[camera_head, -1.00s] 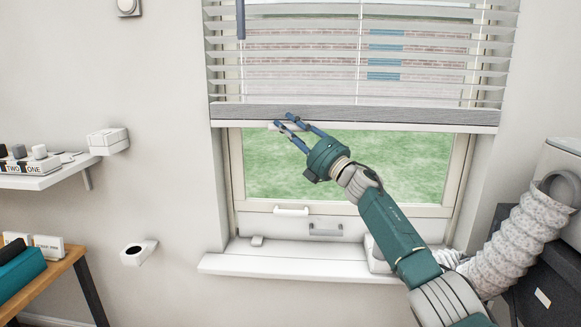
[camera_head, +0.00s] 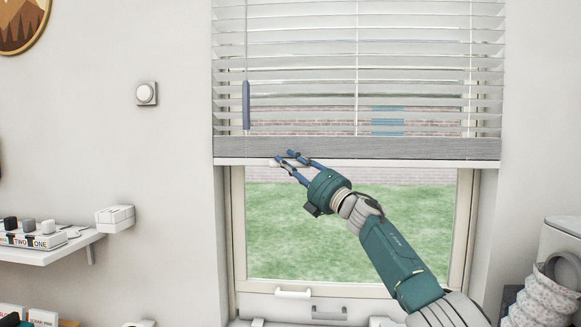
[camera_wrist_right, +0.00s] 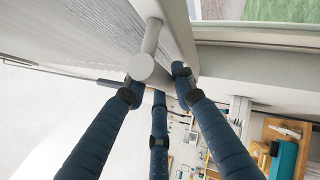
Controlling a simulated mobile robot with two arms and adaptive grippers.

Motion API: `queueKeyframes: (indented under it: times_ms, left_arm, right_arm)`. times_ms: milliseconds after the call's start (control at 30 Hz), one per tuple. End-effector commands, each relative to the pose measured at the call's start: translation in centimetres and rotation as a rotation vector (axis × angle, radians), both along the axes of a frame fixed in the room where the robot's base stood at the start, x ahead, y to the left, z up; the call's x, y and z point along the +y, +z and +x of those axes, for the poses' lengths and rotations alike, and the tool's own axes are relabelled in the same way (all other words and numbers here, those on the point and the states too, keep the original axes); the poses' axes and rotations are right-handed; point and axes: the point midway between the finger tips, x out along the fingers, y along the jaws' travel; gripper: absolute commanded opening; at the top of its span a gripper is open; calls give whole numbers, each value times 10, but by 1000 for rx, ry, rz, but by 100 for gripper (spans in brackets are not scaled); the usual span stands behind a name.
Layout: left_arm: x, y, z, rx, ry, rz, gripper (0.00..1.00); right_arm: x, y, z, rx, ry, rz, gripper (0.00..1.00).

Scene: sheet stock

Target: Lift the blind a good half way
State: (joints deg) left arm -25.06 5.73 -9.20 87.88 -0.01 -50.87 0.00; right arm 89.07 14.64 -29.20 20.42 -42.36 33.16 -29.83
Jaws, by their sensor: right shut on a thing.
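The white slatted blind (camera_head: 420,60) hangs in front of the upper part of the window in the head view. Its grey bottom rail (camera_head: 400,148) is level, and the window below it is uncovered. My right gripper (camera_head: 285,158) is at the rail's lower edge, left of the middle, shut on the rail's small handle. In the right wrist view, the pale round-ended handle (camera_wrist_right: 141,66) lies between the blue fingers (camera_wrist_right: 157,84); exact finger contact is partly hidden. My left gripper is not in view.
A grey-blue wand (camera_head: 246,105) hangs at the blind's left side. The window sash has a white handle (camera_head: 293,293) at its bottom. A shelf (camera_head: 60,250) with small items is at left, and a ribbed hose (camera_head: 545,300) at lower right. The wall between shelf and window is mostly free.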

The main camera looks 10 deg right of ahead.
Motion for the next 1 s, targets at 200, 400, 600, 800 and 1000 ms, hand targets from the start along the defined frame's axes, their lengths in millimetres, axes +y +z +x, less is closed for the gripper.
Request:
queueKeyframes:
  times_ms: [200,400,600,800,1000]
  left_arm:
    - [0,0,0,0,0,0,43]
    - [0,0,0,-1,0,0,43]
    - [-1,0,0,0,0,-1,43]
    - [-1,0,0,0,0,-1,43]
    - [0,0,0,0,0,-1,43]
  right_arm:
    - [-2,1,0,-2,-6,-2,0]
    - [-1,0,0,-2,-4,-2,34]
    - [-1,0,0,0,-3,-1,34]
    - [-7,-3,-4,-1,-7,-4,34]
    - [-12,-9,-16,-2,-6,-4,34]
